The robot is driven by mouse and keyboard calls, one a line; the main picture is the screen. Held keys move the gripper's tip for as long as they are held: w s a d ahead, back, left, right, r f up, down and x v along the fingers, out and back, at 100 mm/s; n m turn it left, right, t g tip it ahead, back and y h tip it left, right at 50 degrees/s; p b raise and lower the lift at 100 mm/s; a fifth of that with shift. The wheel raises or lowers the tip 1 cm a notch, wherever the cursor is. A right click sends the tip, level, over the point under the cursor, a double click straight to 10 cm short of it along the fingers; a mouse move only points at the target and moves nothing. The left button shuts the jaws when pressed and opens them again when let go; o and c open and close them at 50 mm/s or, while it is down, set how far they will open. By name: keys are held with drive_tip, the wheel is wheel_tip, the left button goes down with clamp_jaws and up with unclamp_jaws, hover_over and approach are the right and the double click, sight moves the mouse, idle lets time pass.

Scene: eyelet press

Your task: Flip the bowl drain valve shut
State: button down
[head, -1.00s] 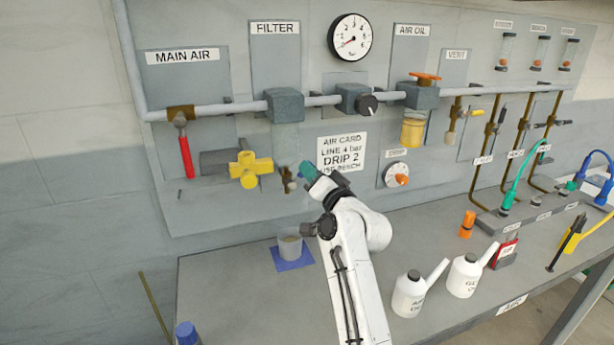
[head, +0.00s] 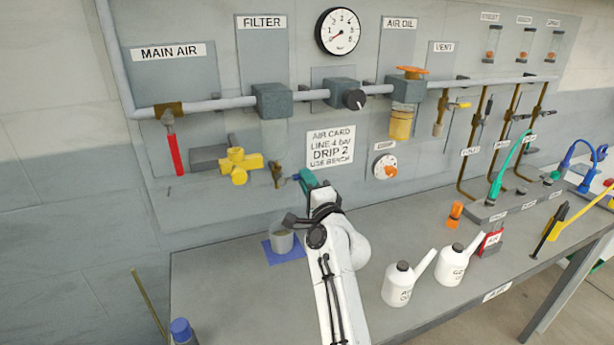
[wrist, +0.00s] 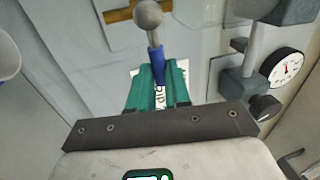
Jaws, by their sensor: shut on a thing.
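The bowl drain valve (head: 277,176) is a small brass fitting below the filter block, on the panel left of the air card. In the wrist view, its lever (wrist: 155,58) has a grey stem with a blue sleeve, running from a round grey ball (wrist: 148,13) beside a brass piece. My gripper (head: 301,178) is just right of the valve. Its teal fingers (wrist: 158,75) are shut on the blue sleeve. The fingers cover the lever's near end, and the lever is too small in the head view to tell its exact angle.
A grey cup (head: 281,240) stands on a blue mat (head: 290,256) below the valve. A yellow valve (head: 240,166) and a red-handled lever (head: 173,153) are to the left. White oil cans (head: 398,287) stand on the bench to the right. The air card (head: 330,148) is close above my gripper.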

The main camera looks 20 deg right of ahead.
drive_tip(key=shift+f+m, duration=0.3)
drive_tip(key=shift+m, duration=0.1)
drive_tip(key=c, duration=1.1)
unclamp_jaws()
drive_tip(key=shift+r, duration=0.1)
drive_tip(key=s, duration=0.3)
drive_tip(key=s+f, duration=0.1)
drive_tip(key=s, duration=0.3)
drive_tip(key=s+f, duration=0.1)
drive_tip(key=s, duration=0.2)
drive_tip(key=shift+s+f, duration=0.1)
drive_tip(key=shift+s, duration=0.2)
